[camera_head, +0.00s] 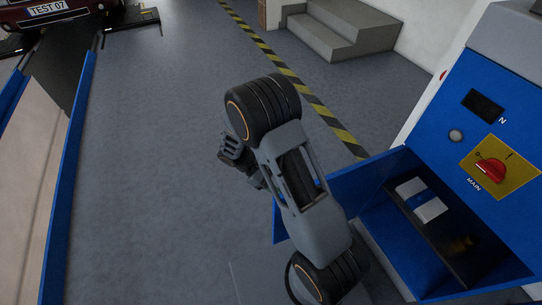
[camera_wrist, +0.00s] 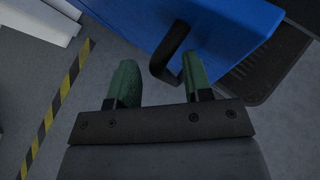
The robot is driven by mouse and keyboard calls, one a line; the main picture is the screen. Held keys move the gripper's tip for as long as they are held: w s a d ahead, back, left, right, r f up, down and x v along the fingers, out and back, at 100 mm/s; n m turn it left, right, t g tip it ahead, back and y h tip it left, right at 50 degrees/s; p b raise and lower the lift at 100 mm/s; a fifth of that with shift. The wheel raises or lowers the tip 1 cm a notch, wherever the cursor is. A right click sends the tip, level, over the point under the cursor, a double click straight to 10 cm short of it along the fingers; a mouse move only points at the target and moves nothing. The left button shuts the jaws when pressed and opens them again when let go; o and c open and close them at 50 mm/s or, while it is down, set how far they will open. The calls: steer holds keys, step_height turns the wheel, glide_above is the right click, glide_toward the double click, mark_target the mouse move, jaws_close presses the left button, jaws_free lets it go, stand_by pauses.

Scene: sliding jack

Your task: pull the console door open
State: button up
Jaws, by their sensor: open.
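The blue console (camera_head: 436,127) stands at the right of the head view. Its blue door (camera_head: 350,183) stands swung out to the left, and the inside of the cabinet shows. In the wrist view the door (camera_wrist: 225,25) fills the top, with a black bar handle (camera_wrist: 167,50) on it. My gripper (camera_wrist: 160,59) is open, its two green fingers apart. The handle shows between the fingertips, nearer the right finger; I cannot tell whether they touch. In the head view my gripper (camera_head: 236,150) is partly hidden by my arm, left of the door, and the handle is hidden.
A white and blue box (camera_head: 421,200) lies on the dark shelf (camera_head: 455,238) in the cabinet. A red main switch (camera_head: 491,171) is on the console's front. Grey steps (camera_head: 335,35) and a yellow-black floor stripe (camera_head: 285,72) lie behind. The floor left of my arm is clear up to the lift (camera_head: 52,190).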

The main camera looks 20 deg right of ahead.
steer(key=w+d, duration=0.1)
steer(key=w, duration=1.1)
steer(key=shift+d+b, duration=0.4)
steer(key=shift+b, duration=0.05)
stand_by(0.8)
